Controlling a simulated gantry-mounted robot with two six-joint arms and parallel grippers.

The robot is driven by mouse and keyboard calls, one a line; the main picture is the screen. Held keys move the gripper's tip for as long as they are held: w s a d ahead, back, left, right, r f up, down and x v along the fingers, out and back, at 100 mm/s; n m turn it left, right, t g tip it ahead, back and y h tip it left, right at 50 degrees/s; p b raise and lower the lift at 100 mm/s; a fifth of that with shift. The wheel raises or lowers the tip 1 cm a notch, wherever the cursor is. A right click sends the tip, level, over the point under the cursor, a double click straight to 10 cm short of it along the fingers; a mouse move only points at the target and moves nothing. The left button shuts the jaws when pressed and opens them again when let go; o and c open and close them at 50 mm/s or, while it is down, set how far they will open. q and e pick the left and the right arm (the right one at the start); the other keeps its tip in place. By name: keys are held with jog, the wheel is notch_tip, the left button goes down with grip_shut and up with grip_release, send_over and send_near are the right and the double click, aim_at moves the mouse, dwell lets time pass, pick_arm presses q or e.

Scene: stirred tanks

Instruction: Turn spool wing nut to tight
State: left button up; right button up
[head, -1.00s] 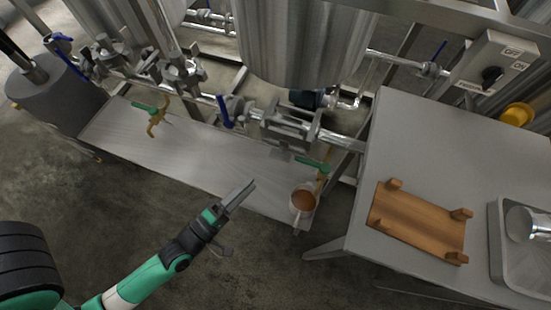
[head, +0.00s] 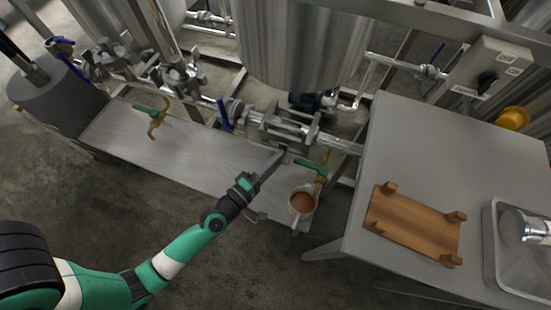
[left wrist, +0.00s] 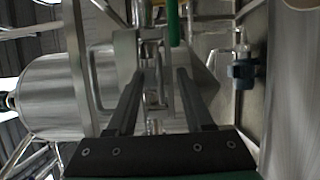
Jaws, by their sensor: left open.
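My left gripper (head: 277,157) reaches up from the lower left in the head view, its tips just below the spool piece (head: 290,130) on the steel pipe. In the left wrist view its two dark fingers (left wrist: 155,85) are apart with nothing gripped. Bright metal clamp hardware (left wrist: 153,92) shows between and beyond the fingers. The wing nut is too small to pick out surely from this hardware. In the head view the gripper tips hide part of the clamp's lower side. Contact cannot be told. My right gripper is in neither view.
A steel tank (head: 300,45) rises behind. The bench (head: 190,155) below is mostly clear.

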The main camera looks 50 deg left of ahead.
pick_arm(q)
jog(key=shift+c, duration=0.2)
grip_shut()
dwell(0.3)
